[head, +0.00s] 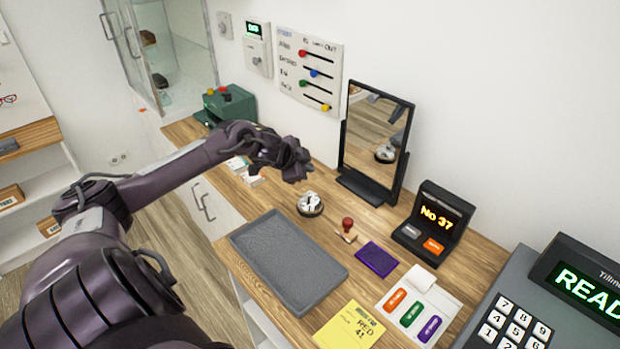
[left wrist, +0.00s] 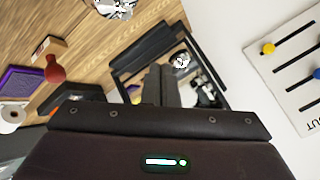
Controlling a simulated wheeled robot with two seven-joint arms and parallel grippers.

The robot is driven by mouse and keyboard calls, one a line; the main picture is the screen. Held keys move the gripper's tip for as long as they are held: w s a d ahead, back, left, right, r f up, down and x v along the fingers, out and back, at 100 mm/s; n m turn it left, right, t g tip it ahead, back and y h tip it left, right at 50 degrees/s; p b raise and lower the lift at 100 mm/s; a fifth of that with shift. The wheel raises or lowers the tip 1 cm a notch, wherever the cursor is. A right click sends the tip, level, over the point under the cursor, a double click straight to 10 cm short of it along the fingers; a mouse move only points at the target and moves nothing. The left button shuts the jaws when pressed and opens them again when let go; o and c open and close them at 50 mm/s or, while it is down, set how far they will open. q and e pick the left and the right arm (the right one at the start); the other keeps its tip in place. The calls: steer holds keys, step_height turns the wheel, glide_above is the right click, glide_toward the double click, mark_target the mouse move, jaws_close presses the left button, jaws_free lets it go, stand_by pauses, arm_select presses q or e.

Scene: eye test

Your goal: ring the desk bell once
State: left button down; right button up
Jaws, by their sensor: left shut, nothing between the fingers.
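The desk bell (head: 310,203), silver on a dark round base, stands on the wooden counter (head: 385,215) behind the grey tray. It also shows at the top edge of the left wrist view (left wrist: 115,7), partly cut off. My left gripper (head: 299,172) is above and behind the bell in the head view, apart from it. Its fingers (left wrist: 162,84) are closed together with nothing between them. My right gripper is not in view.
A framed mirror (head: 345,165) stands behind the bell and reflects it. A green box (head: 228,106) stands at the far left.

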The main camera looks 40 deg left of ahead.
arm_select(q)
steer(key=b, duration=0.3)
glide_above(310, 194)
steer(key=f, duration=0.5)
steer(key=shift+s+a+f, duration=0.15)
steer(key=shift+s+a, duration=0.1)
steer(key=shift+a, duration=0.05)
steer(key=shift+f, duration=0.3)
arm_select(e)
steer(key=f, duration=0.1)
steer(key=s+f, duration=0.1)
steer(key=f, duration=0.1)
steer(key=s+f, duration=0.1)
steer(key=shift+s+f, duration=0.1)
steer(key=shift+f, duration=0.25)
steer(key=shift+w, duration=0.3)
arm_select(q)
steer(key=shift+f+b, duration=0.3)
steer(key=shift+f, duration=0.1)
steer(key=shift+f, duration=0.5)
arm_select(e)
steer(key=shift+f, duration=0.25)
arm_select(q)
steer(key=shift+r, duration=0.15)
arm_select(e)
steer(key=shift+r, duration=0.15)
arm_select(q)
steer(key=shift+r+p, duration=0.75)
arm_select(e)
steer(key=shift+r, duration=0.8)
